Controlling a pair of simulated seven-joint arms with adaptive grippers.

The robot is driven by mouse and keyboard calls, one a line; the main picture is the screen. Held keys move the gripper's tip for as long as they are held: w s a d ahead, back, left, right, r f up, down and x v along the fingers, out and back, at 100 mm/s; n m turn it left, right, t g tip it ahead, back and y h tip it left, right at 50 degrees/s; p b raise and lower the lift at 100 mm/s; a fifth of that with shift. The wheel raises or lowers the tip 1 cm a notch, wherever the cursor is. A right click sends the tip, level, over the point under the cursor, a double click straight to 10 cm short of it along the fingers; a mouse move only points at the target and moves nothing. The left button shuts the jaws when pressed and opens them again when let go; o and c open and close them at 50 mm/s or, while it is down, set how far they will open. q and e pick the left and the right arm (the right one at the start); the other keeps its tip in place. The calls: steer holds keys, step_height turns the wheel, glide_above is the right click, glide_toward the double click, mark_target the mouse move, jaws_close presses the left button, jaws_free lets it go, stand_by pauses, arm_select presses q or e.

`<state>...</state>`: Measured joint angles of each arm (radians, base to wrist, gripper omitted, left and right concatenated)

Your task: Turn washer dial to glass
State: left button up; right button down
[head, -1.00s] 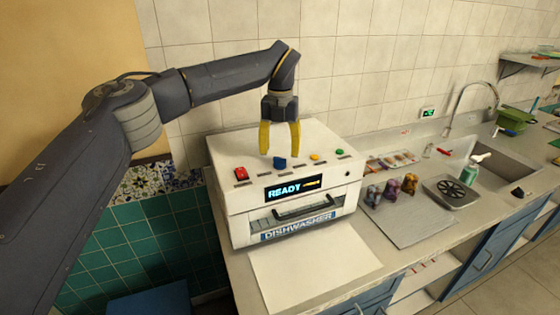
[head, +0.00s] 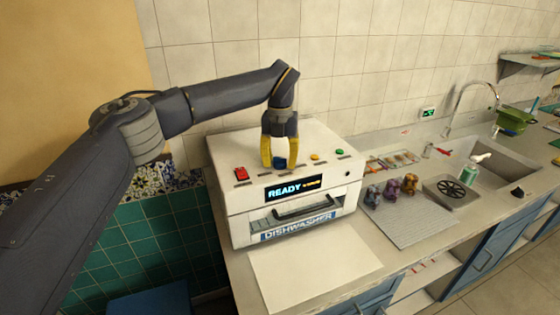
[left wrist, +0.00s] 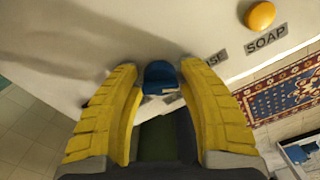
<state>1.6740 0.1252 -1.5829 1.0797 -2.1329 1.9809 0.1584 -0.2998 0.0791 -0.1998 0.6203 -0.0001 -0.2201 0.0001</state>
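The white dishwasher (head: 235,200) stands on the counter, its display (head: 292,188) reading READY. A small blue dial (head: 280,162) sits on its top panel; it also shows in the left wrist view (left wrist: 160,74). My left gripper (head: 279,164), with yellow fingers, points down at the panel with one fingertip on each side of the dial. In the left wrist view its fingers (left wrist: 160,68) are apart, with narrow gaps beside the dial. The dial's setting cannot be read, as the fingers hide part of it. My right gripper is not in view.
A red button (head: 240,173), a yellow button (head: 315,155) and a green button (head: 339,152) sit on the same panel. The yellow one, beside the SOAP label, shows in the wrist view (left wrist: 260,15). Small figures (head: 391,189) and a sink lie to the right.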

arm_select(q)
jaws_close()
steer(key=shift+m, duration=0.3)
steer(key=m, duration=0.5)
steer(key=shift+m, duration=0.3)
steer(key=m, duration=0.5)
steer(key=shift+d+m, duration=0.1)
steer(key=shift+m, duration=0.2)
stand_by(0.4)
steer(key=shift+o, duration=2.3)
jaws_free()
